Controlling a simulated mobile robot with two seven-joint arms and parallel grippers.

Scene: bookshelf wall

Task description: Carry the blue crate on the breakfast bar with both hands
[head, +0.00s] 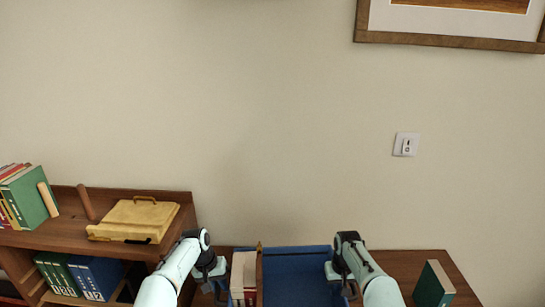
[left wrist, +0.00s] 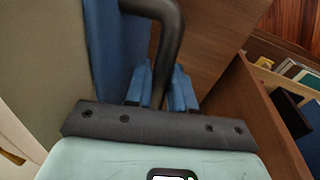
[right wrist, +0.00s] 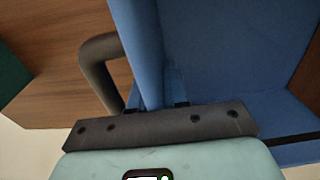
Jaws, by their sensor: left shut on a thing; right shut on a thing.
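The blue crate (head: 297,262) is at the bottom of the head view, partly cut off by the frame edge.
A wooden surface (head: 400,262) extends right of the crate, with a green book (head: 433,285) standing on it. A bookshelf (head: 75,232) at left holds books and a yellow case (head: 135,218). The wall is close behind, with a switch (head: 406,145) and a picture frame (head: 450,42).

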